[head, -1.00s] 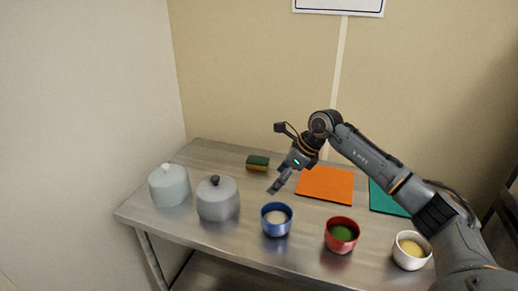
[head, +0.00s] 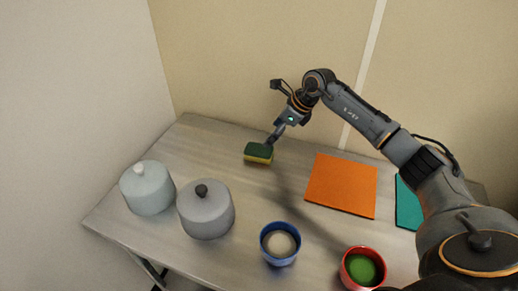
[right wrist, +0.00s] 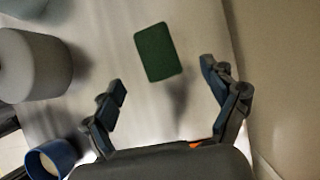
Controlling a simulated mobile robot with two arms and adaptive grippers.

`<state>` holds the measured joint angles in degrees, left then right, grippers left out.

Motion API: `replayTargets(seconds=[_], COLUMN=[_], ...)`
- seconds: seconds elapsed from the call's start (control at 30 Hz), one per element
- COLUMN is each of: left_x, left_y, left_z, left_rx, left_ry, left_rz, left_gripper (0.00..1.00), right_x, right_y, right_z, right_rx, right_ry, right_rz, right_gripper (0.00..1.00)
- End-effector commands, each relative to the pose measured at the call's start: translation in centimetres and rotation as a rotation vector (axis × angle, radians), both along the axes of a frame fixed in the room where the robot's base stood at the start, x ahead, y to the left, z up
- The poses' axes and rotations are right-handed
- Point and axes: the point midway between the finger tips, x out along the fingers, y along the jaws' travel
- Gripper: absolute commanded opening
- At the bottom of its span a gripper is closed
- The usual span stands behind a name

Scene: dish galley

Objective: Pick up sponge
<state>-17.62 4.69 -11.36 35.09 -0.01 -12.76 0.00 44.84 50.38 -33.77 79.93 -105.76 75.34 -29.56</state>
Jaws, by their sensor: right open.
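The sponge (head: 258,153), green on top and yellow below, lies flat on the metal table toward the back. In the right wrist view its green top (right wrist: 158,52) lies ahead of and between the two fingers. My right gripper (head: 274,138) is above the table close to the sponge's upper right edge in the head view. In the right wrist view the right gripper (right wrist: 162,82) is open with nothing between its fingers. My left gripper is not in view.
Two lidded pots, pale (head: 148,190) and grey (head: 206,212), stand at the left. A blue bowl (head: 280,258) and a red bowl (head: 363,268) are at the front. An orange mat (head: 341,190) and a teal mat (head: 408,206) lie right. The table around the sponge is clear.

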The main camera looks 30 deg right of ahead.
Motion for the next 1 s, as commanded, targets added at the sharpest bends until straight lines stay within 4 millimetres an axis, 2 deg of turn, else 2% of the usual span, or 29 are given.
replayTargets(seconds=[0.1,0.27,0.4,0.53,0.63,0.97,1.0], left_x=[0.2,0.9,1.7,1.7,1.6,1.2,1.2], left_y=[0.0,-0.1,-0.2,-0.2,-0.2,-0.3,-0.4], left_z=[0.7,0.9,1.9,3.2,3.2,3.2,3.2], left_rx=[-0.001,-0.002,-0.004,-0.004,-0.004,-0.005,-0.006], left_ry=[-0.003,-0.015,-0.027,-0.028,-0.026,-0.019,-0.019], left_rz=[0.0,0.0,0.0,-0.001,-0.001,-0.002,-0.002], left_gripper=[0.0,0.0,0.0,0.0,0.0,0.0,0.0], right_x=[0.7,1.1,1.2,1.4,2.0,2.3,2.3], right_y=[0.7,1.0,1.7,2.6,2.9,3.0,3.0], right_z=[-1.6,-2.7,-3.8,-5.6,-6.8,-7.6,-7.6], right_rx=[0.002,-0.001,0.001,0.002,0.002,-0.001,-0.001], right_ry=[0.002,0.0,0.005,0.005,0.002,-0.001,-0.001], right_rz=[-0.002,-0.001,-0.001,-0.001,-0.002,-0.001,-0.001], right_gripper=[0.86,0.86,0.86,0.86,0.86,0.86,0.77])
